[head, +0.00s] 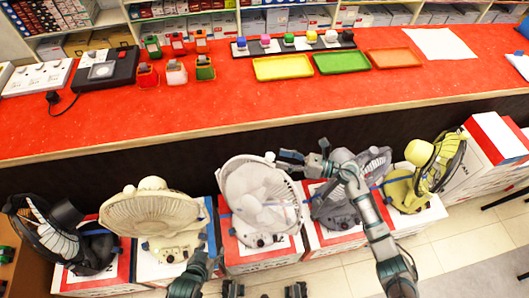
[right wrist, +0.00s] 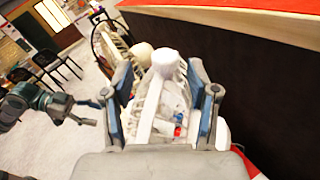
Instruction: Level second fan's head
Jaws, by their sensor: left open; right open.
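Several fans stand in a row on boxes below the counter. Second from the left is a cream fan (head: 152,214), its round head tilted; second from the right is a dark grey fan (head: 338,200), partly behind my right arm. The middle white fan (head: 258,200) has its head tilted, its cage facing up. My right gripper (head: 284,157) is at the upper right rim of the white fan. In the right wrist view its open fingers stand either side of the white fan's head (right wrist: 168,68); contact is unclear. My left gripper (head: 208,257) is open, low in front of the cream fan.
A black fan (head: 62,238) is at the far left and a yellow-green fan (head: 425,172) at the far right. The red counter (head: 225,100) runs behind them, with trays and small items on top. Chairs (right wrist: 45,65) stand further off. Pale floor lies in front of the boxes.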

